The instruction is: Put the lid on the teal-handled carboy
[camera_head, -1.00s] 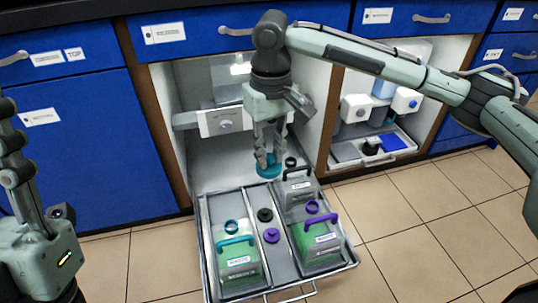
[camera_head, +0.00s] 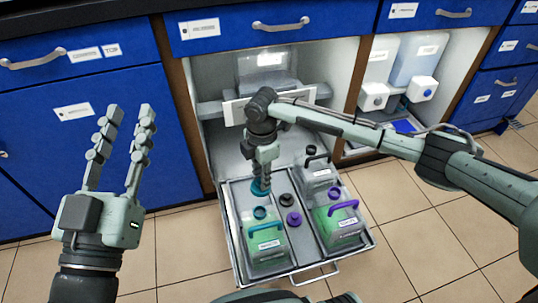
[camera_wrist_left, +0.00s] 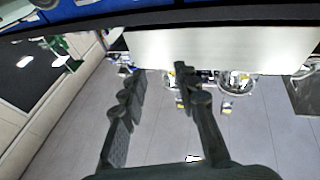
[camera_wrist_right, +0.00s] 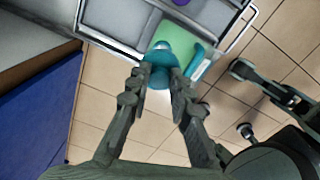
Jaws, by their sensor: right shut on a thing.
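The teal-handled carboy (camera_head: 266,246) stands at the front left of the pulled-out tray, with green contents, a teal handle and an open-looking teal neck. It also shows in the right wrist view (camera_wrist_right: 214,42). My right gripper (camera_head: 261,180) points down and is shut on the teal lid (camera_head: 260,189). The lid is just behind and above the carboy's neck in the head view, apparently apart from it. In the right wrist view the lid (camera_wrist_right: 158,76) sits between the fingertips and overlaps the neck area. My left gripper (camera_head: 131,110) is raised, open and empty, away from the tray.
The tray (camera_head: 240,279) also holds a purple-handled carboy (camera_head: 336,226), a black-handled carboy (camera_head: 316,176), a black lid (camera_head: 287,200) and a purple lid (camera_head: 293,218). Cabinet walls and blue doors (camera_head: 95,150) stand behind. Tiled floor lies free to the right.

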